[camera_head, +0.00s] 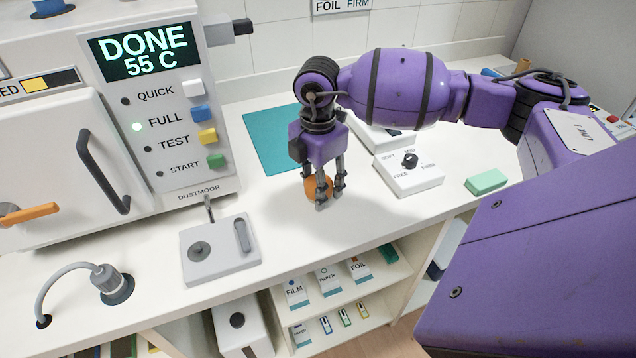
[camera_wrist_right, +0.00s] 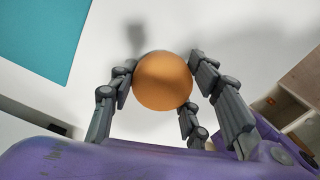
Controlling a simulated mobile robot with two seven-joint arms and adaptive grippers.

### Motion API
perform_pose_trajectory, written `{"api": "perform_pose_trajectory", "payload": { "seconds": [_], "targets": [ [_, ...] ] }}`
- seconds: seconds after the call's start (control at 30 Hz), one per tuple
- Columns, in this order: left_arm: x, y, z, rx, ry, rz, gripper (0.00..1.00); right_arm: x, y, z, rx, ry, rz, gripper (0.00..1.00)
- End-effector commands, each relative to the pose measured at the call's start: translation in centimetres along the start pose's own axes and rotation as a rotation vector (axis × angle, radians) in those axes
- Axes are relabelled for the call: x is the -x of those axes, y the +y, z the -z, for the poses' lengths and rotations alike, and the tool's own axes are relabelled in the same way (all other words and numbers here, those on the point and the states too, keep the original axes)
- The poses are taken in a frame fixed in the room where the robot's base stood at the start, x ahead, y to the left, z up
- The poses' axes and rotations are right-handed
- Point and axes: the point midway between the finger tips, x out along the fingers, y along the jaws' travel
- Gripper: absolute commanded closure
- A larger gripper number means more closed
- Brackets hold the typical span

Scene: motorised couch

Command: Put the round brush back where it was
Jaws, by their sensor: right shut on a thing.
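My right gripper (camera_head: 323,190) hangs down over the white worktop, in front of the teal mat. It is shut on a round orange thing, which I take to be the round brush (camera_head: 311,187); the fingers hide part of it. In the right wrist view the brush (camera_wrist_right: 162,80) shows as an orange ball between the fingers of the right gripper (camera_wrist_right: 165,85), with white worktop beyond. I cannot tell whether its underside touches the worktop. No bristles show. My left gripper is not in view.
The teal mat (camera_head: 268,140) lies behind the gripper. A grey plate with a lever (camera_head: 220,250) is to the left, beside a white machine (camera_head: 150,190) reading DONE 55 C. A dial box (camera_head: 408,180) and green block (camera_head: 486,181) are right. Shelves (camera_head: 340,290) sit below the front edge.

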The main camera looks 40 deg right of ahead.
Motion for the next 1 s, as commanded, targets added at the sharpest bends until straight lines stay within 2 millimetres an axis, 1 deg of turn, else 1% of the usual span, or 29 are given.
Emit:
{"api": "perform_pose_trajectory", "payload": {
  "seconds": [0.23, 0.37, 0.4, 0.5, 0.83, 0.93, 1.0],
  "targets": [
    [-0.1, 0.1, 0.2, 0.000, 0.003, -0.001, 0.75, 0.0, 0.1, 0.0, 0.000, 0.000, -0.002, 0.77],
    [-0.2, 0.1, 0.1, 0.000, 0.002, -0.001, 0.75, -0.5, 0.0, 0.0, 0.000, 0.001, -0.001, 0.77],
    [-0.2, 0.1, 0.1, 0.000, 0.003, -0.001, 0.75, -0.4, 0.0, 0.0, 0.000, 0.001, -0.001, 0.51],
    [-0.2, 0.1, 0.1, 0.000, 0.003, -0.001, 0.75, -0.3, 0.0, 0.0, 0.000, 0.000, -0.001, 0.38],
    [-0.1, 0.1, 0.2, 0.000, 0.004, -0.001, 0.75, -0.2, 0.1, 0.0, -0.001, 0.000, -0.002, 0.37],
    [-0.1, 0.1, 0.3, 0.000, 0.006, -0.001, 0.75, 0.6, 0.1, 0.0, -0.001, -0.001, -0.004, 0.37],
    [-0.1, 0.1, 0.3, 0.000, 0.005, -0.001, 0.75, 1.5, 0.1, -0.1, -0.001, -0.001, -0.005, 0.37]
  ]
}}
